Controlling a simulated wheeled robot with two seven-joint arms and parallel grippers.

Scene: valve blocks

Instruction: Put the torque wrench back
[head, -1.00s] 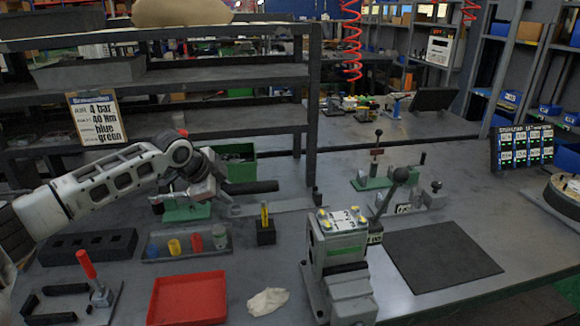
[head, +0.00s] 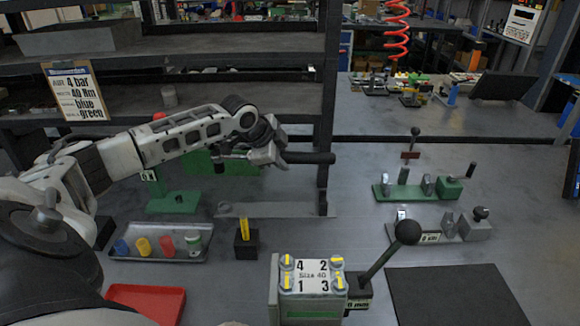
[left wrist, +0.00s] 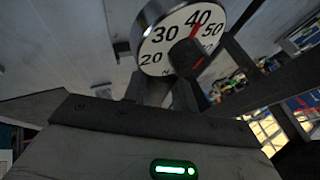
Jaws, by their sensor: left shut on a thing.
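My left gripper (head: 268,152) is shut on the torque wrench (head: 312,158) and holds it roughly level above the bench. The wrench's black handle sticks out to the right; its other end is partly hidden by the gripper. In the left wrist view the wrench's round white dial (left wrist: 185,38) shows the numbers 20 to 50, with the red pointer near 40. Below the wrench in the head view lies a long flat grey plate (head: 275,210) with a dark upright (head: 322,203) at its right end. The wrench is apart from it. My right gripper is out of view.
The valve block (head: 310,285) with a ball-topped lever (head: 407,232) stands in front. A tray of coloured caps (head: 160,255), a yellow marker in a black block (head: 245,244) and a green stand (head: 175,202) are nearby. A shelf rack post (head: 328,100) rises behind the handle.

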